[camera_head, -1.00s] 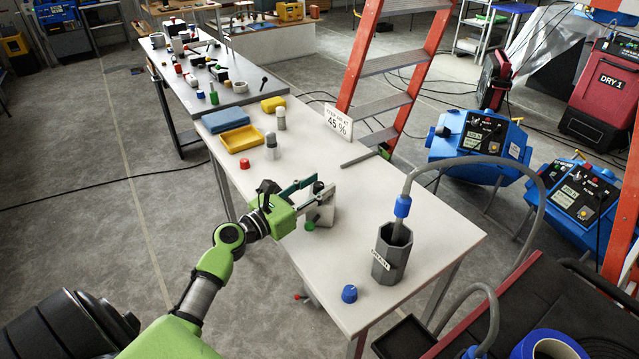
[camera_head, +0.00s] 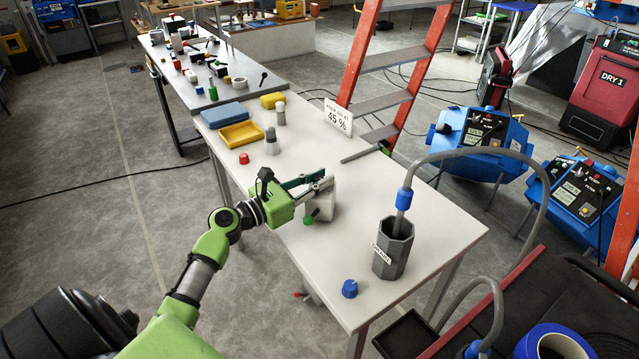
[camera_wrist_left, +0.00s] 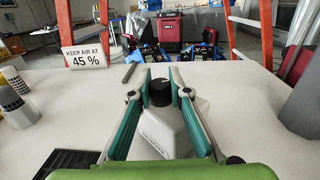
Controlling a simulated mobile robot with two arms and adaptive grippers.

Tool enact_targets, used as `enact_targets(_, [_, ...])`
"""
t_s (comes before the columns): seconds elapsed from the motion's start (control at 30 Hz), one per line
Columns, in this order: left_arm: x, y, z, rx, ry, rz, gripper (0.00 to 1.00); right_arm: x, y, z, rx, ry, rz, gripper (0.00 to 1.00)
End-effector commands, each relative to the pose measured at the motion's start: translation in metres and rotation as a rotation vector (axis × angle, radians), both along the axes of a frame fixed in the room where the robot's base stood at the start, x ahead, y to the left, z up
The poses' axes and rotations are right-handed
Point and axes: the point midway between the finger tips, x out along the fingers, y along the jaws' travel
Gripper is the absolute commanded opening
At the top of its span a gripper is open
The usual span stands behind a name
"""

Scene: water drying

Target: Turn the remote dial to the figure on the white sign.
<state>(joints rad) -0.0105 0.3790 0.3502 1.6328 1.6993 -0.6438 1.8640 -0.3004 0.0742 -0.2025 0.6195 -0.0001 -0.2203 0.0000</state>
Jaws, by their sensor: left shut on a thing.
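The white sign (camera_head: 338,117) stands at the table's far edge and reads "KEEP AIR AT 45 %"; it also shows in the left wrist view (camera_wrist_left: 85,57). The remote (camera_head: 321,207) is a whitish box standing on the white table. Its black dial (camera_wrist_left: 160,93) is on top in the left wrist view, with a small pale mark on its far side. My left gripper (camera_head: 321,177) is shut on the dial, one green-grey finger on each side. The remote's scale is not readable. My right gripper is not in view.
A grey octagonal holder (camera_head: 392,250) with a hose and a blue knob (camera_head: 349,289) stand nearer. A yellow tray (camera_head: 241,134) and bottles are farther back. Table space right of the remote is clear.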

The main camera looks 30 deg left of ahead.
Motion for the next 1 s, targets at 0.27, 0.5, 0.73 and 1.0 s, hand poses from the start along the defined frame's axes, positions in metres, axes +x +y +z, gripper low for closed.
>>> enact_targets(0.27, [0.000,0.000,-0.001,0.001,0.002,-0.005,0.00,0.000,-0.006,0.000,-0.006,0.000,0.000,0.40])
enact_targets(0.5, [0.000,0.000,-0.001,0.001,0.002,-0.005,0.35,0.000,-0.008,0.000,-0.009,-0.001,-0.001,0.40])
enact_targets(0.73, [-0.003,0.001,-0.001,0.000,0.002,-0.005,0.35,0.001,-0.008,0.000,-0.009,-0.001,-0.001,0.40])
enact_targets(1.0, [-0.045,0.015,-0.002,0.001,0.005,-0.003,0.35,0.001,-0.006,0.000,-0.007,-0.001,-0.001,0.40])
